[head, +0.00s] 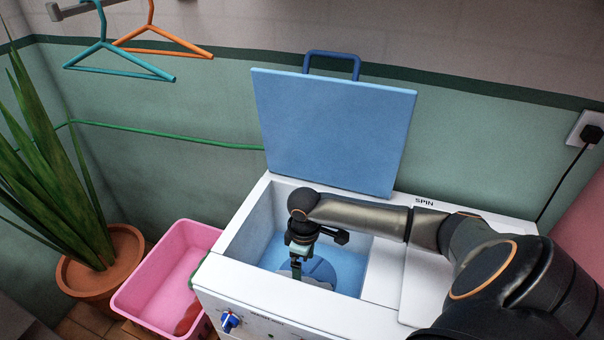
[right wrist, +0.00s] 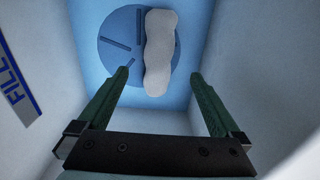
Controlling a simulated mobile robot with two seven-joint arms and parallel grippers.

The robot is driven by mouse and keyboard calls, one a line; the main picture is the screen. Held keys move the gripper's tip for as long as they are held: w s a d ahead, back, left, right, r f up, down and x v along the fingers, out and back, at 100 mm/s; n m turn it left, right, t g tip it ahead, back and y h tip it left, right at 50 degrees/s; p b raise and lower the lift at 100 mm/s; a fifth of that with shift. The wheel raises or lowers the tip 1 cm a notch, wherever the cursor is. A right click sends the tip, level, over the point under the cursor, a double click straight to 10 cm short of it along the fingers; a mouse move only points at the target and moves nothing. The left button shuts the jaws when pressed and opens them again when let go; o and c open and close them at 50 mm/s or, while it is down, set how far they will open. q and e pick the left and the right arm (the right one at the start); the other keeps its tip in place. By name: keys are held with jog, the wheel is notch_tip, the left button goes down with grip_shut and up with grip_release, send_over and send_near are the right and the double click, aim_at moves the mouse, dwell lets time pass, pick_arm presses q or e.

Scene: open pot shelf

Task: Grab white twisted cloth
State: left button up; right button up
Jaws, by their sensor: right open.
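The white twisted cloth (right wrist: 159,52) lies at the bottom of the washing machine's tub, across the right part of the round blue disc (right wrist: 122,40). The right gripper (head: 297,268) also shows in the head view, low in the tub and pointing down. My left gripper is not in view.
The tub walls (right wrist: 232,45) stand close around my gripper. The blue lid (head: 335,130) is raised behind the tub. The closed spin side (head: 385,290) is to the right. A pink basin (head: 165,255) and a potted plant (head: 100,262) stand to the left.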

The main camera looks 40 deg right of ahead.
aim_at(304, 276)
notch_tip(304, 276, down, 5)
jog(key=shift+b, duration=0.5)
notch_tip(304, 276, down, 4)
jog(key=shift+d+f+b, duration=0.15)
jog(key=shift+b, duration=0.55)
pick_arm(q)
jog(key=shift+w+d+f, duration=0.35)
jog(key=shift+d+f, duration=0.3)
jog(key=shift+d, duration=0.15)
pick_arm(e)
jog(key=shift+f, duration=0.45)
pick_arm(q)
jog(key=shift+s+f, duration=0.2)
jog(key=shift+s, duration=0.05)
pick_arm(e)
grip_shut()
